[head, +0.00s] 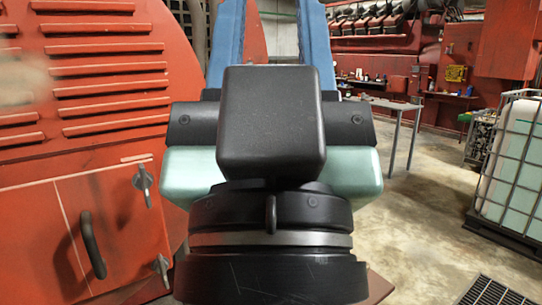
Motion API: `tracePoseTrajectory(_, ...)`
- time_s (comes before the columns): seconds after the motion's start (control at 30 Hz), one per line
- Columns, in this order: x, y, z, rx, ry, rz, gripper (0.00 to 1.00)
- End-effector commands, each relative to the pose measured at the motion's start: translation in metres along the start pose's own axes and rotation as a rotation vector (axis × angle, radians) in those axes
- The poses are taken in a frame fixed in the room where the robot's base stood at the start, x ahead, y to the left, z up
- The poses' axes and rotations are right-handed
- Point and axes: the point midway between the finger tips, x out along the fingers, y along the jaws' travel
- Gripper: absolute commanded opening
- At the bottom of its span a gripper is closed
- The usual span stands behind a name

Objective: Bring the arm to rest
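My gripper (271,22) is in the middle of the head view, seen from behind. Its two blue fingers stand well apart and run up out of the top of the picture, so their tips are cut off. The gap between them is empty in the part that shows. My black wrist, with a dark box on it and pale green sides, fills the centre and hides what lies behind it. The gripper holds nothing that I can see.
A red louvred machine housing (105,130) with a handled door (112,235) stands close on the left. A caged white tank (515,165) stands at the right, near a floor grate (490,291). A grey table (398,104) is behind. Open concrete floor (425,205) lies to the right.

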Motion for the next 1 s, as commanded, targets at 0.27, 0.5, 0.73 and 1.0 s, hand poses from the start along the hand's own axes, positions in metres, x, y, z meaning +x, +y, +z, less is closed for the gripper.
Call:
tracePoseTrajectory(0.27, 0.068, 0.0, -0.063, -0.001, -0.003, -0.001, 0.39)
tracePoseTrajectory(0.5, 0.1, -0.001, -0.093, -0.001, -0.005, -0.002, 0.39)
tracePoseTrajectory(0.73, 0.104, -0.001, -0.096, -0.001, -0.005, -0.002, 0.39)
tracePoseTrajectory(1.0, 0.103, -0.001, -0.096, -0.001, -0.005, -0.002, 0.39)
